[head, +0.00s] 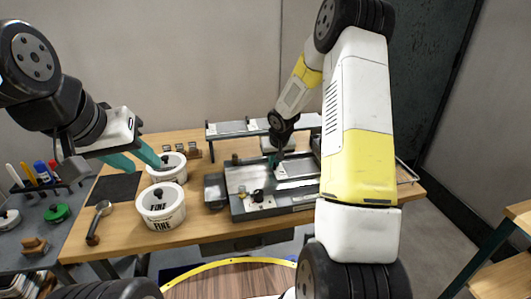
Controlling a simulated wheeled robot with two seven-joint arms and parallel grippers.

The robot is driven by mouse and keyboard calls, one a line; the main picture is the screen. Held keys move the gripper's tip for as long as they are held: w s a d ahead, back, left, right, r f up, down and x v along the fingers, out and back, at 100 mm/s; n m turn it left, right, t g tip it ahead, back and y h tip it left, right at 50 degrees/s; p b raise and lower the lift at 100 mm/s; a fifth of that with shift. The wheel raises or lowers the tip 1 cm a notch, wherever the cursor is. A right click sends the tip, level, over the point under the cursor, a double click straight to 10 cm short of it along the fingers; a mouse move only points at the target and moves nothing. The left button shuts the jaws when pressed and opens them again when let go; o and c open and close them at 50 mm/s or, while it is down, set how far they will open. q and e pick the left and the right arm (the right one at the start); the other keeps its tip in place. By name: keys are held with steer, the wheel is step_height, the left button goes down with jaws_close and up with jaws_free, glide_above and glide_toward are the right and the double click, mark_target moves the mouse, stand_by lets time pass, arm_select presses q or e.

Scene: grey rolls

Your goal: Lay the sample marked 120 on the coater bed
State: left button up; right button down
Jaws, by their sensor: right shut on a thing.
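The coater (242,182) is a grey flat machine on the wooden table, with its bed partly behind my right arm. My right gripper (274,160) is low over the coater bed and shut on a small pale sample (294,169), which lies at or just above the bed. I cannot tell whether it touches the bed, and no number on it is readable. My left gripper (134,160) has teal fingers spread apart. It is open and empty, beside the rear white tub (170,174).
A raised rack (231,128) with flat pale pieces stands behind the coater. A front white tub (160,209) is marked FINE. A scoop (98,222) and a dark mat (114,188) lie at the left. A side bench (40,215) holds pens and tape.

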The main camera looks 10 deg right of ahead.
steer(key=shift+f, duration=0.3)
steer(key=c, duration=1.4)
jaws_free()
steer(key=s+f+v, duration=0.1)
steer(key=s+v, duration=0.1)
steer(key=v, duration=1)
steer(key=s+v, duration=0.2)
steer(key=v, duration=1)
steer(key=s+a+r+t+y, duration=0.1)
steer(key=s+a+r, duration=0.1)
steer(key=s, duration=0.8)
steer(key=s+a+r+y, duration=0.1)
steer(key=s+a+r, duration=0.2)
steer(key=s, duration=0.7)
step_height(320, 180, up, 2)
steer(key=shift+r+t, duration=0.2)
steer(key=shift+t, duration=0.2)
